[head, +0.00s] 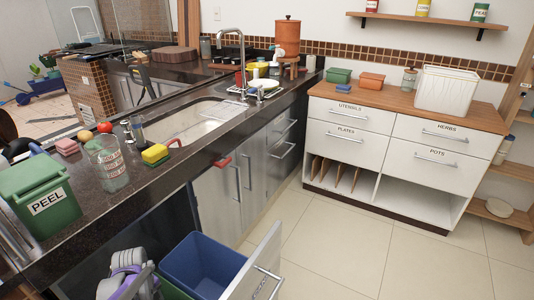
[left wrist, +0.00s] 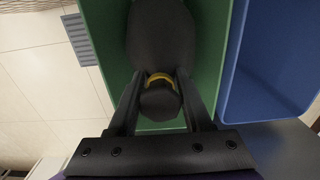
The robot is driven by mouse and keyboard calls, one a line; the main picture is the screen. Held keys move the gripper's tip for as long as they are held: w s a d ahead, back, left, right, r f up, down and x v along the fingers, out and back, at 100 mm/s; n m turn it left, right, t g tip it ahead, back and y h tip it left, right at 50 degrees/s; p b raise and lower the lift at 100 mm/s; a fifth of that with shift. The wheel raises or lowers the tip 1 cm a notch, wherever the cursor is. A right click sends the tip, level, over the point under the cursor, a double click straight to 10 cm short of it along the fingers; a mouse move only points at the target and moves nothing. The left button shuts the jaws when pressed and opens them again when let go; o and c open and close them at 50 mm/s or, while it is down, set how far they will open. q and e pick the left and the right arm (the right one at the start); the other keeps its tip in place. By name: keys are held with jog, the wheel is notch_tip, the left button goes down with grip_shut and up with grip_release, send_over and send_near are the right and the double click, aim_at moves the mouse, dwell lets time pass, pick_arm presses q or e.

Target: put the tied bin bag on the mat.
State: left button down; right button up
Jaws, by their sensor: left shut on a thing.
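The tied bin bag (left wrist: 160,38) is black with a yellow tie around its neck, and it sits within the green bin (left wrist: 115,45) in the left wrist view. My left gripper (left wrist: 160,98) is shut on the bag's dark knot, with a finger on each side just below the yellow tie. In the head view my left arm reaches down at the bottom left, and its fingers and the bag are hidden there. I cannot make out the mat for certain in either view. My right gripper is in neither view.
A blue bin (head: 200,262) stands beside the green one in a pulled-out drawer with a white front (head: 262,265). The dark counter (head: 120,205) overhangs my left arm and carries a green PEEL bin (head: 40,195). The tiled floor (head: 340,245) is clear to the right.

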pick_arm(q)
notch_tip(320, 180, down, 8)
jog(key=b, duration=0.2)
jog(key=r+p, duration=0.1)
jog(key=r, duration=0.2)
jog(key=r+p, duration=0.1)
jog(key=r, duration=0.3)
jog(key=r+p, duration=0.1)
jog(key=r, duration=0.2)
jog(key=shift+s+d+r, duration=0.2)
jog(key=shift+s+r, duration=0.15)
jog(key=shift+r, duration=0.05)
jog(key=s+d+r+n+t+p, duration=0.1)
jog(key=s+d+r+n+p, duration=0.1)
jog(key=r, duration=0.6)
jog(key=shift+s+d+n+p, duration=0.25)
jog(key=shift+d+n+p, duration=0.55)
jog(key=shift+d+n, duration=0.4)
jog(key=shift+a, duration=0.15)
